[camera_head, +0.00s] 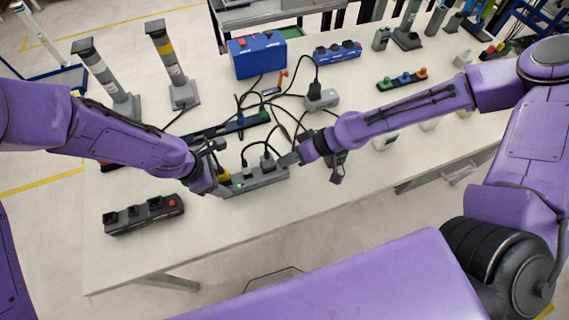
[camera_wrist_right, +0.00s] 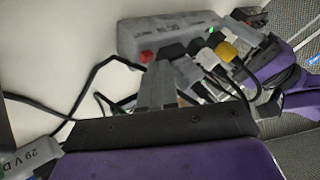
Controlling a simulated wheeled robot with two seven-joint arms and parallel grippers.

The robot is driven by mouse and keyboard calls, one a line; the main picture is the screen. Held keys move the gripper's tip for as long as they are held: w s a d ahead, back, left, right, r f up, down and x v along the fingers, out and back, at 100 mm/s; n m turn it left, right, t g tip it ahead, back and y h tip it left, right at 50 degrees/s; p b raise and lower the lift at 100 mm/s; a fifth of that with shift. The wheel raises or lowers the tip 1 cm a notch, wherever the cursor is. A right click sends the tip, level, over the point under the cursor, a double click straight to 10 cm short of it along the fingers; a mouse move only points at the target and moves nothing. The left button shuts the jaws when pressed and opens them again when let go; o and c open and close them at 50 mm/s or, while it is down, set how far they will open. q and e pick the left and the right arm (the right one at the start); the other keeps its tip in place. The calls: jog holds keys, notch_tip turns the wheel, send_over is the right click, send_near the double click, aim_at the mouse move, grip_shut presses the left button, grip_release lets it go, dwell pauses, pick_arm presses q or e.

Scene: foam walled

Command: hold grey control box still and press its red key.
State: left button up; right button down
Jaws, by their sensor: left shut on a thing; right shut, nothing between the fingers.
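The grey control box (camera_head: 262,181) lies on the table near its front edge, with dark plugs and a yellow plug in its top and a small green light. In the right wrist view the box (camera_wrist_right: 190,27) shows its red key (camera_wrist_right: 146,56) at one end. My left gripper (camera_head: 221,178) is shut on the box's left end, beside the yellow plug. My right gripper (camera_head: 290,160) is shut and empty at the box's right end. Its fingertips (camera_wrist_right: 160,68) are close to the red key; I cannot tell whether they touch it. In the head view the key is mostly hidden.
A dark box with a red button (camera_head: 143,214) stands front left. A grey box with a green light (camera_head: 322,100) and loose black cables lie behind. A blue case (camera_head: 257,55) and grey posts (camera_head: 172,65) stand at the back.

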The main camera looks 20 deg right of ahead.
jog(key=shift+f, duration=0.3)
jog(key=shift+r, duration=0.1)
dwell(0.4)
jog(key=shift+r, duration=0.8)
notch_tip(320, 180, up, 5)
dwell(0.3)
dwell(0.4)
pick_arm(q)
jog(key=o, duration=1.3)
